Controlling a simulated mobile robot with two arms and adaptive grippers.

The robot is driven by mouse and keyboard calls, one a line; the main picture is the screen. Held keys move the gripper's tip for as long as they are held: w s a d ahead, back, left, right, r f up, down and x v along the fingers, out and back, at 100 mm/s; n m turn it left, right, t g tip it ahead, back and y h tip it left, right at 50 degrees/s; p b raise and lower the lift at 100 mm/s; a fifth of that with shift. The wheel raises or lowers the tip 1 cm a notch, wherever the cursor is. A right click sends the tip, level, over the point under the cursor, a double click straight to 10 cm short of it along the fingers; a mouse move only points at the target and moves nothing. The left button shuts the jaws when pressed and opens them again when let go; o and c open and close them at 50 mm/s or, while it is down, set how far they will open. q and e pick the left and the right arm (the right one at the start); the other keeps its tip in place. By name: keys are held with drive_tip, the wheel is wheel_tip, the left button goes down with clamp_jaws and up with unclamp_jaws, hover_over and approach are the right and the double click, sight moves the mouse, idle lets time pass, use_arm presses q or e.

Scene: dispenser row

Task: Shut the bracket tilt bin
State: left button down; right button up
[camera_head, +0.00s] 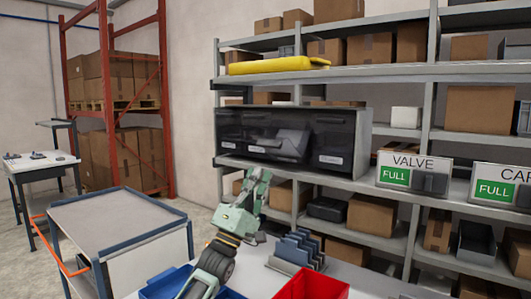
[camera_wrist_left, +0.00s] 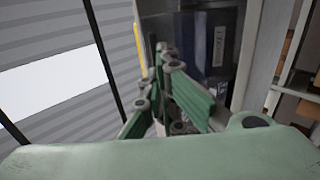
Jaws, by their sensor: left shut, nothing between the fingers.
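A dark tilt-bin cabinet (camera_head: 365,145) with a row of bins stands on the grey shelf. Its middle bin (camera_head: 292,142) leans out at the front, tilted open; the bins either side look closed. The labels are too small to read, so I cannot tell which bin is for brackets. My left gripper (camera_head: 262,174) is shut and empty, just below and in front of the middle bin, with its fingers pointing up. In the left wrist view, the green fingers (camera_wrist_left: 168,58) are together before a dark bin front (camera_wrist_left: 222,45). I cannot tell whether they touch it. My right gripper is out of view.
A red bin (camera_head: 312,287), a blue bin (camera_head: 165,284) and a rack of grey plates (camera_head: 298,250) sit below on a white surface. Signs (camera_head: 413,174) reading VALVE and FULL stand right of the cabinet. A grey cart (camera_head: 115,222) stands at left.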

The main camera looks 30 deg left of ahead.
sight(285, 140)
use_arm(q)
drive_tip(key=p+x, duration=0.2)
drive_tip(key=x, duration=0.4)
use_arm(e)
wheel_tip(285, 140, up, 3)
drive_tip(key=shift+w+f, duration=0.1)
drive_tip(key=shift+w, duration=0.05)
use_arm(q)
drive_tip(key=shift+w+f, duration=0.1)
drive_tip(key=shift+w, duration=0.05)
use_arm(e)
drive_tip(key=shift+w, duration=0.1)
